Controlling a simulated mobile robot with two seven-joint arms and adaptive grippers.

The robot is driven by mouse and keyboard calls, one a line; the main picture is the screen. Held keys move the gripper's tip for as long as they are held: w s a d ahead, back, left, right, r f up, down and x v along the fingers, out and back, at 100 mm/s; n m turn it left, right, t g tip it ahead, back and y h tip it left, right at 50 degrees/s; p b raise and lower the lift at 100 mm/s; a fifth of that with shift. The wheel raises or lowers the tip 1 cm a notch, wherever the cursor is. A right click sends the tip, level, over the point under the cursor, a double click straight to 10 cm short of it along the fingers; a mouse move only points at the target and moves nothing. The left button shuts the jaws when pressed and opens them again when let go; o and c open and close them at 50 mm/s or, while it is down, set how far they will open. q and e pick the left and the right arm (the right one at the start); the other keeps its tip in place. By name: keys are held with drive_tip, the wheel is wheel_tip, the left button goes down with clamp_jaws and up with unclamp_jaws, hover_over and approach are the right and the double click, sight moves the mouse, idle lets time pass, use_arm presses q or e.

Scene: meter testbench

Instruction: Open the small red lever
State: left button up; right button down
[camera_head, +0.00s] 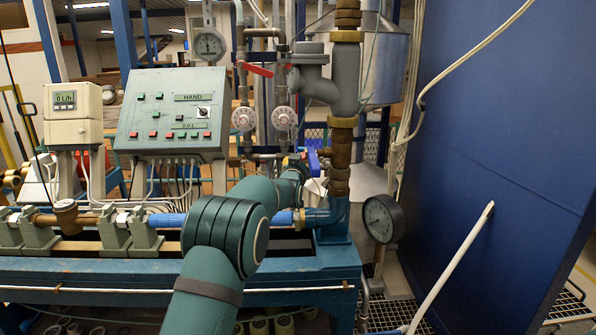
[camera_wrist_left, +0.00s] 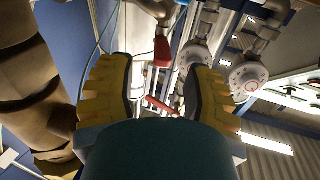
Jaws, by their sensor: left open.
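A red lever (camera_head: 255,69) sits on the grey pipes above two white round handwheels in the head view. In the left wrist view a short red lever end (camera_wrist_left: 162,50) and a thin red bar (camera_wrist_left: 160,105) show between the fingers; I cannot tell which of them is the lever in the head view. My left gripper (camera_wrist_left: 157,92) is open, its yellow and black fingers spread apart with nothing seen held. In the head view my left gripper (camera_head: 304,163) is small and partly hidden by my arm, below the handwheels and left of the brass pipe. My right gripper is out of view.
White handwheels (camera_head: 243,119) hang below the red lever. A control box (camera_head: 173,112) is at the left, a dark gauge (camera_head: 383,218) and a blue panel (camera_head: 500,150) at the right.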

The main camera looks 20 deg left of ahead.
use_arm(q)
drive_tip(key=shift+s+d, duration=0.2)
drive_tip(key=shift+s, duration=1)
drive_tip(key=shift+s+d, duration=0.15)
drive_tip(key=shift+s, duration=1.05)
drive_tip(key=shift+c, duration=0.4)
